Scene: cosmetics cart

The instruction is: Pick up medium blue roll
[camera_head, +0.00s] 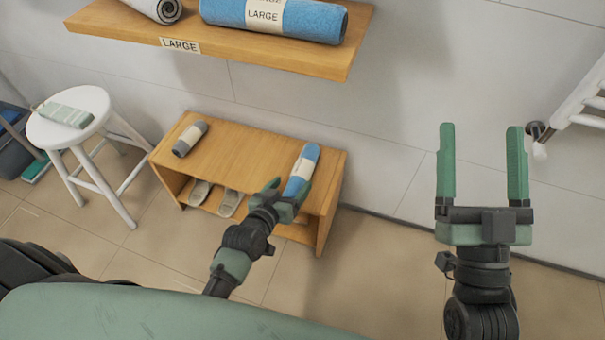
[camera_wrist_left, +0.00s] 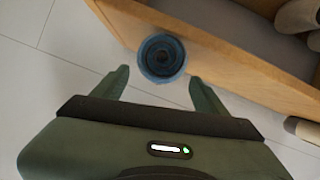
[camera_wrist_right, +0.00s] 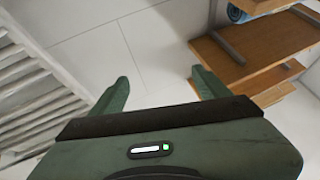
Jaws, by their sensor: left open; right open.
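A blue roll with a pale label band (camera_head: 302,169) lies on the right end of the wooden bench (camera_head: 238,147). In the left wrist view its round end (camera_wrist_left: 162,57) shows between and just beyond my fingertips. My left gripper (camera_head: 285,193) is open at the near end of this roll; in the left wrist view its fingers (camera_wrist_left: 158,85) stand on either side, apart from it. My right gripper (camera_head: 481,135) is open and empty, raised in front of the wall, away from the bench; it also shows in the right wrist view (camera_wrist_right: 158,85).
A small grey roll (camera_head: 189,138) lies on the bench's left end, with slippers (camera_head: 230,203) on the shelf below. Above is a wall shelf (camera_head: 200,35) labelled LARGE with a larger blue roll (camera_head: 275,17) and a grey roll (camera_head: 157,8). A white stool (camera_head: 78,132) stands left.

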